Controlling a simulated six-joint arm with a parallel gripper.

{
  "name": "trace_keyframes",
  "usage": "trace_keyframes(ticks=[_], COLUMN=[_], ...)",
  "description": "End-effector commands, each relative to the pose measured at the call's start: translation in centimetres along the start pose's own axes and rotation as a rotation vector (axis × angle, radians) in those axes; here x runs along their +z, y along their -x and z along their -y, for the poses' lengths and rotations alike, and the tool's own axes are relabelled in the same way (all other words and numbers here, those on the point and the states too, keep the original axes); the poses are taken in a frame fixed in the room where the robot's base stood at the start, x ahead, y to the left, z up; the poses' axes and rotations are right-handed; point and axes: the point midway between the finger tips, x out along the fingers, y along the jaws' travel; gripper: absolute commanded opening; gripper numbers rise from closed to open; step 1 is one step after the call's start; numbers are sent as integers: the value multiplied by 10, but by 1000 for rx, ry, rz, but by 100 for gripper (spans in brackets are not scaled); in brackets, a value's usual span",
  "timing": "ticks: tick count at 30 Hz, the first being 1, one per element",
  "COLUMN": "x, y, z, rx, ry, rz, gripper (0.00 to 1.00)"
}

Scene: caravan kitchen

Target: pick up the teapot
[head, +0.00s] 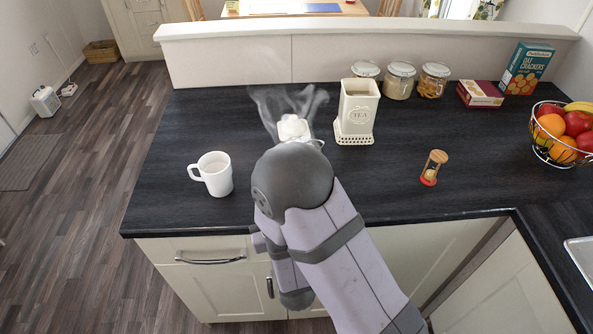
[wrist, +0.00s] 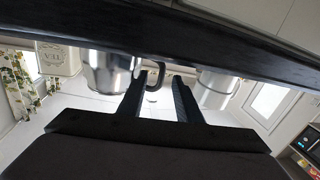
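The teapot (wrist: 110,72) is shiny metal with a dark handle, shown upside down at upper left in the wrist view. In the head view its pale top (head: 293,127) shows just beyond my arm, with steam around it; the rest is hidden. My gripper (wrist: 159,82) is open, with its two dark fingers pointing at the handle. The handle shows between the fingertips, and neither finger visibly closes on it. My arm hides the gripper in the head view.
A white mug (head: 214,174) stands left of the teapot; a cream tea canister (head: 357,112) stands to its right. The front right counter (head: 390,195) is clear.

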Motion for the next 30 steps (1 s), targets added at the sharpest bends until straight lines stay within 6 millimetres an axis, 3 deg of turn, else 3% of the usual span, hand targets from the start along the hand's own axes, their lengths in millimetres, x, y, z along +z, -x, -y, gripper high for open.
trace_keyframes(ticks=[24,30], x=[4,0], y=[-17,-39], z=[1,2], rx=[0,1], ry=[0,1], rz=[-2,2], gripper=[32,32])
